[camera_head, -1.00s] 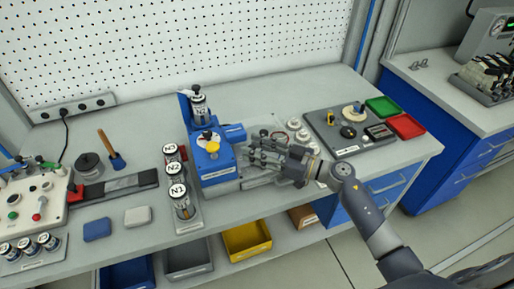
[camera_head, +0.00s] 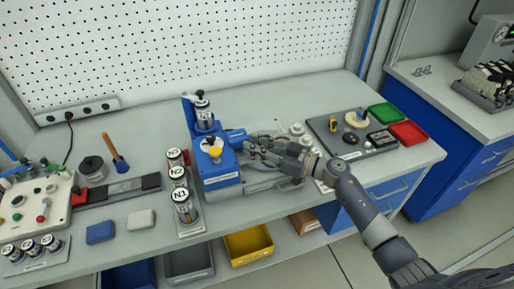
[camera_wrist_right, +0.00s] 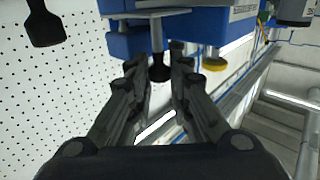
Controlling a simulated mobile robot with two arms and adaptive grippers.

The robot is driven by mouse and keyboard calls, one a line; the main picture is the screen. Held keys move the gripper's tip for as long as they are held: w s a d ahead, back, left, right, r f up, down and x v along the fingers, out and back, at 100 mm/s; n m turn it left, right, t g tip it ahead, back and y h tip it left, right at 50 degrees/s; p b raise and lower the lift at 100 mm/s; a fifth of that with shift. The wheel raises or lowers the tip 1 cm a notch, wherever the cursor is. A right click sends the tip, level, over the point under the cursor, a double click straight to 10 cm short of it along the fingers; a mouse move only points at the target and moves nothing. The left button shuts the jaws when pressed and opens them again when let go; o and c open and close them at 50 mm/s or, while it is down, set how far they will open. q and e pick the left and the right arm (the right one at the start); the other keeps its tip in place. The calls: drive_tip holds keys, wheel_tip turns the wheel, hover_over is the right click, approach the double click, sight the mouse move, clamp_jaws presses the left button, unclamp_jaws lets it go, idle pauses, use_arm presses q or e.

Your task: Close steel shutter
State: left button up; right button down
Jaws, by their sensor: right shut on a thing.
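The blue machine (camera_head: 217,167) stands mid-bench, with a yellow knob on its front and a labelled canister on top. In the right wrist view, a pale metal rod (camera_wrist_right: 156,36) sticks out of the blue body and ends in a black knob (camera_wrist_right: 160,70). It appears to be the shutter's handle; the steel shutter itself I cannot clearly make out. My right gripper (camera_head: 249,144) is at the machine's right side. Its fingers (camera_wrist_right: 160,62) are closed around the black knob. My left gripper is not in view.
Canisters marked N1, N2 and N3 (camera_head: 180,187) stand left of the machine. A grey board (camera_head: 333,128) with small parts and green and red trays (camera_head: 387,112) lies to the right. The bench front right of the machine is partly covered by my arm.

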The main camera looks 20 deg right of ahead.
drive_tip(key=c, duration=1.7)
unclamp_jaws()
drive_tip(key=shift+w+d+r, duration=0.1)
drive_tip(key=shift+w+r, duration=0.05)
drive_tip(key=shift+r, duration=0.05)
drive_tip(key=shift+o, duration=0.9)
drive_tip(key=shift+w+f, duration=0.15)
drive_tip(key=shift+f, duration=0.05)
drive_tip(key=v, duration=1.2)
